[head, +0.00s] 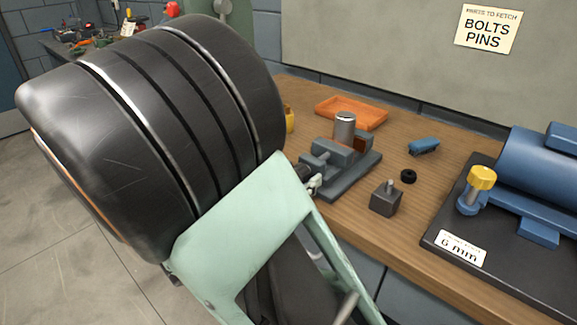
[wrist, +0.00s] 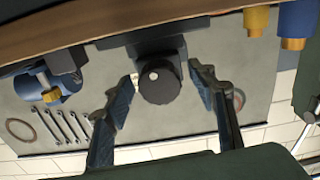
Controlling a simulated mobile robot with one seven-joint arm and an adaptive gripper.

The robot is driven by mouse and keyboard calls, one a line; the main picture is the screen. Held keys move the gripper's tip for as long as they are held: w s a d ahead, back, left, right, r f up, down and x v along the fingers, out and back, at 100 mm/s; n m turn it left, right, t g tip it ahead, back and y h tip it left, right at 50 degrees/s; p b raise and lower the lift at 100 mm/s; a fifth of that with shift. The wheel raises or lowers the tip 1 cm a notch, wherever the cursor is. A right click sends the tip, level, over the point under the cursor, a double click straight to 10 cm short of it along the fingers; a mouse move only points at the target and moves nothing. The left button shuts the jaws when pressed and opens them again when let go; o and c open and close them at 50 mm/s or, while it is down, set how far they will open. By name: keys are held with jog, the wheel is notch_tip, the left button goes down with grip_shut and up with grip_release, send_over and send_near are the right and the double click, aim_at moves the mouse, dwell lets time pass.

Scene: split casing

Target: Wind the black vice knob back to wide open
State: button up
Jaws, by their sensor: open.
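The grey vice (head: 325,162) stands on the wooden bench, with a metal cylinder (head: 344,127) upright at its jaws. I cannot tell how tightly the jaws hold it. The black vice knob (wrist: 158,84) faces my wrist camera, with a small pale spot on its face. In the head view the knob is a small dark shape, partly hidden by my arm. My gripper (wrist: 163,79) is open, one finger on each side of the knob. Gaps show between the fingers and the knob. In the head view a small part of my gripper (head: 315,183) shows beside the vice.
An orange tray (head: 352,112) lies behind the vice. A blue brush (head: 423,146), a black ring (head: 408,176) and a grey block with a stub (head: 386,198) lie right of it. A blue machine (head: 545,180) on a dark base (head: 520,265) fills the bench's right. My arm hides much at left.

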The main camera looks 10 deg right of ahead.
jog(key=shift+w+d, duration=0.1)
jog(key=shift+d, duration=0.1)
jog(key=shift+c, duration=0.3)
jog(key=c, duration=1.1)
jog(key=shift+c, duration=0.2)
